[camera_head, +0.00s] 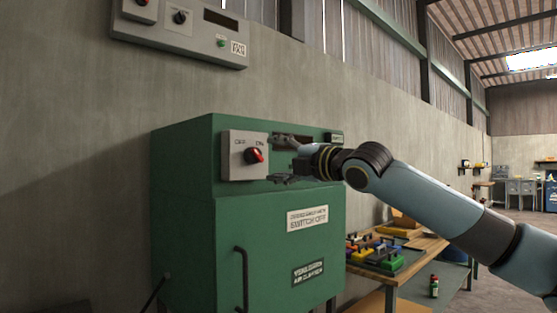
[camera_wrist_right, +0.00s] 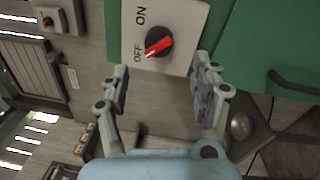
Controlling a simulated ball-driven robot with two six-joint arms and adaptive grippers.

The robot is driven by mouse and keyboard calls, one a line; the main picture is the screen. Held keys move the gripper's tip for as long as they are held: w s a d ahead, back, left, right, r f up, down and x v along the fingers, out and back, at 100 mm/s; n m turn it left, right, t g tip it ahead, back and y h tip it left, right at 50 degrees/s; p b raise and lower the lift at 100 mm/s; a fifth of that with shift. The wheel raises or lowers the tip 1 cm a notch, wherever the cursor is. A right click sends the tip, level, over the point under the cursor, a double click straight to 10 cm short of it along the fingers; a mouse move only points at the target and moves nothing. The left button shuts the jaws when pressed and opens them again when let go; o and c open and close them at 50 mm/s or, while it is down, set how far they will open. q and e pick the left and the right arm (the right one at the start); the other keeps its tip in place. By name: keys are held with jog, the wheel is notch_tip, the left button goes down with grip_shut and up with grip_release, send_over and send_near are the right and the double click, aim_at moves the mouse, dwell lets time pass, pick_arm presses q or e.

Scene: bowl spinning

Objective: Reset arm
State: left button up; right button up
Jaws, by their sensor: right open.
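A red rotary switch (camera_head: 254,156) sits on a light grey plate (camera_head: 233,168), marked OFF and ON, on the upper front of a green cabinet (camera_head: 185,190). In the right wrist view the red switch (camera_wrist_right: 158,44) has its red bar slanting toward the OFF label. My right gripper (camera_head: 276,160) is open in front of the cabinet, just right of the switch in the head view. In the wrist view its open fingers (camera_wrist_right: 160,80) lie to either side below the switch, with nothing between them. My left gripper is not in view.
A grey control box (camera_head: 185,30) hangs on the wall at upper left. A wooden workbench (camera_head: 425,250) with several coloured items (camera_head: 375,252) stands right of the cabinet. A small green bottle (camera_head: 434,287) stands on its lower level. Open floor lies at far right.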

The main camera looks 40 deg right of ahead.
jog(key=shift+f, duration=0.1)
dwell(0.4)
notch_tip(320, 180, down, 32)
jog(key=s+d+m+g+h+b, duration=0.1)
jog(key=d+m+g+h+b, duration=0.15)
jog(key=m+g+b, duration=0.2)
jog(key=s+f+m+g+b, duration=0.15)
jog(key=s+f, duration=0.45)
jog(key=f, duration=0.7)
jog(key=s+f+m+g, duration=0.3)
jog(key=s+f, duration=0.2)
jog(key=f, duration=0.8)
jog(key=s+a+f+m+g+b, duration=0.1)
jog(key=s+a+f+m+g, duration=0.15)
jog(key=s+f, duration=0.7)
jog(key=s+a+f+m+g, duration=0.2)
jog(key=s+a+f, duration=0.1)
jog(key=s+f, duration=0.65)
jog(key=s+a+f+m+g, duration=0.1)
jog(key=s+f, duration=0.3)
jog(key=s, duration=0.4)
jog(key=s+a+f+m+g, duration=0.2)
jog(key=s+a+f+m, duration=0.2)
jog(key=s, duration=0.5)
jog(key=s+a+f+m+g+b, duration=0.1)
jog(key=s+a+f+m, duration=0.1)
jog(key=s, duration=0.7)
notch_tip(320, 180, down, 2)
jog(key=shift+a+f, duration=0.25)
jog(key=shift+a, duration=0.25)
